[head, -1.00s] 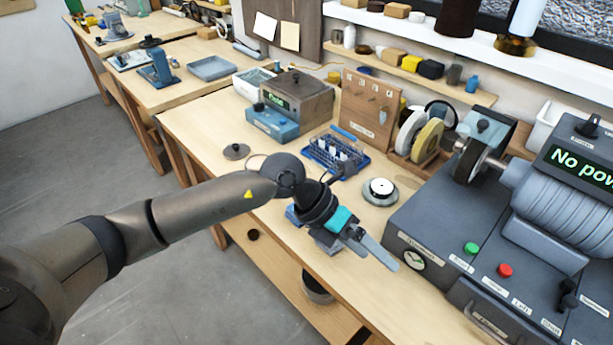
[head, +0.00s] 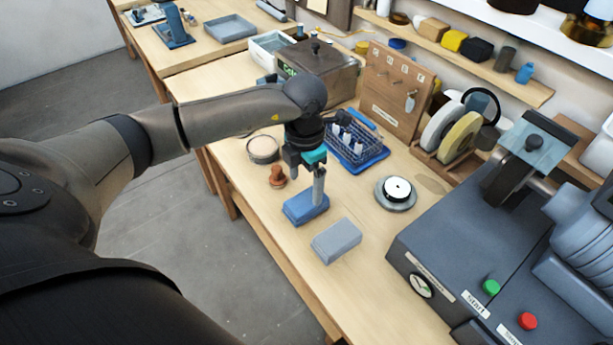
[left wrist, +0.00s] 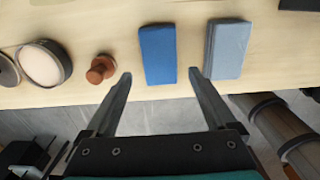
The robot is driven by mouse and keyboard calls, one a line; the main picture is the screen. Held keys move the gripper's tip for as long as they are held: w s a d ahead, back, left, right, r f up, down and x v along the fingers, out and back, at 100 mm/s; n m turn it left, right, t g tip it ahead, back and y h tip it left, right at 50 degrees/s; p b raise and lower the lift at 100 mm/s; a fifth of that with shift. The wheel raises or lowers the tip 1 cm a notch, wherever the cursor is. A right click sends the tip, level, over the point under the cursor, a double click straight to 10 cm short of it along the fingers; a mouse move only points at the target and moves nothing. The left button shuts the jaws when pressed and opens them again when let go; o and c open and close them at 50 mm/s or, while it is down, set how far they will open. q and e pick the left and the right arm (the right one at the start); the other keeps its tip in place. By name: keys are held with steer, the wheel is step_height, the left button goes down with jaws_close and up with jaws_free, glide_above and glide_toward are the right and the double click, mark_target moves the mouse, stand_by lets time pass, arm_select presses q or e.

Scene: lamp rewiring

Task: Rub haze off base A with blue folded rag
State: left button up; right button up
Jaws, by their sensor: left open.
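The blue folded rag (head: 301,210) lies flat near the front edge of the bench, and it also shows in the left wrist view (left wrist: 157,50). My left gripper (head: 318,190) points down over the rag, open and empty. In the left wrist view its fingertips (left wrist: 161,74) straddle the line of the rag, which lies just beyond them. A grey folded rag (head: 337,240) lies beside the blue one. A round grey disc with a white top (head: 396,197) sits farther right. I cannot tell which thing is base A. My right gripper is not in view.
A reddish-brown knob (head: 277,177) and a round dish (head: 263,149) stand left of the blue rag. A blue rack (head: 372,163) is behind it, and a large grey machine (head: 440,250) is at the right. Bare bench lies between the grey rag and machine.

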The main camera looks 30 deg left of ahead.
mark_target(306, 200)
arm_select(q)
step_height(306, 200, down, 5)
steer(key=b, duration=0.3)
steer(key=shift+w+r, duration=0.1)
steer(key=shift+f+b, duration=0.7)
steer(key=shift+f, duration=0.05)
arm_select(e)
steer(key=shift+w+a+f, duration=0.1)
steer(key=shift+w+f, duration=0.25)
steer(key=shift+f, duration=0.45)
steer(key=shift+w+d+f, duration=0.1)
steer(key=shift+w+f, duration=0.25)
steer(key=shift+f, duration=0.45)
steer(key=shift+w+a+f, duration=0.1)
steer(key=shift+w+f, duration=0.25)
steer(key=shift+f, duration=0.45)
arm_select(q)
steer(key=shift+c, duration=0.3)
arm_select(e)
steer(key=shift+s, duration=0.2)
arm_select(q)
steer(key=c, duration=0.9)
steer(key=shift+r+p, duration=2)
steer(key=shift+r, duration=0.65)
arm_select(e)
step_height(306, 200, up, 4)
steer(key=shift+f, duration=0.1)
arm_select(q)
steer(key=shift+f, duration=0.1)
